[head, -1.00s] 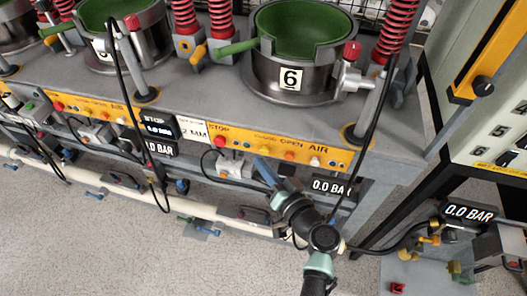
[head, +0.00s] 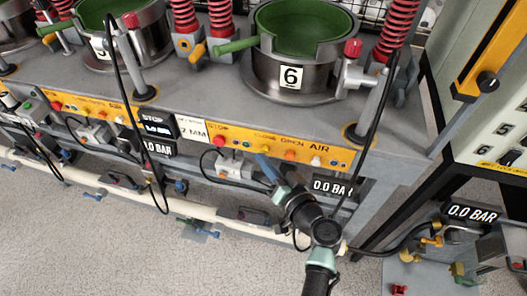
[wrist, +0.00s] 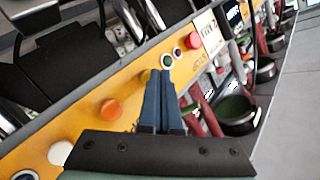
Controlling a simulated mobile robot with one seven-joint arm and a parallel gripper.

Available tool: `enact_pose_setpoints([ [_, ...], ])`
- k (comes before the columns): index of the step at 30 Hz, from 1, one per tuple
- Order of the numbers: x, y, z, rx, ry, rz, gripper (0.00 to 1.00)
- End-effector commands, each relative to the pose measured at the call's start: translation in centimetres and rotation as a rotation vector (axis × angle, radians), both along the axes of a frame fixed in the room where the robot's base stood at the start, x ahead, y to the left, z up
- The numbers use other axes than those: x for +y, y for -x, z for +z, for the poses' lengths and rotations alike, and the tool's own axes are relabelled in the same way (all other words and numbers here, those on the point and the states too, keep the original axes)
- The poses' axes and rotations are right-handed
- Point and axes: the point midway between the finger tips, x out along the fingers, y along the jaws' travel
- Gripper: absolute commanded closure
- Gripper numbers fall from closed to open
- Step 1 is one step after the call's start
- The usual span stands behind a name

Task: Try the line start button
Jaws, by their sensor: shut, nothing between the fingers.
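My gripper (head: 262,158) is shut and empty, its blue fingers pointing at the yellow control panel (head: 338,158) below press 6. In the wrist view the fingertips (wrist: 158,72) overlap the panel between a green-centred button (wrist: 167,61) and a partly hidden yellow button (wrist: 145,75). I cannot tell whether they touch anything. A dark button (wrist: 178,53) and a red button (wrist: 193,41) sit beyond, and an orange button (wrist: 111,109) and a white button (wrist: 60,152) nearer. No label readable as line start shows, so I cannot tell which button it is.
Press 6 (head: 290,86) with its green bowl stands on the grey bench (head: 215,92) above the panel. A black hose (head: 373,118) hangs at the right. A cream pipe (head: 195,208) runs below.

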Motion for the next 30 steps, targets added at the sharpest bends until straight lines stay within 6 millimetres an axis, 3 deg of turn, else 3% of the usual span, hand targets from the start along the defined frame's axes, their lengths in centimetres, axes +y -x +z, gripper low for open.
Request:
enact_pose_setpoints([
  [22, -0.16, -0.60, 0.01, 0.000, -0.001, -0.001, 1.00],
  [30, 0.03, 0.18, 0.03, 0.000, -0.001, -0.001, 1.00],
])
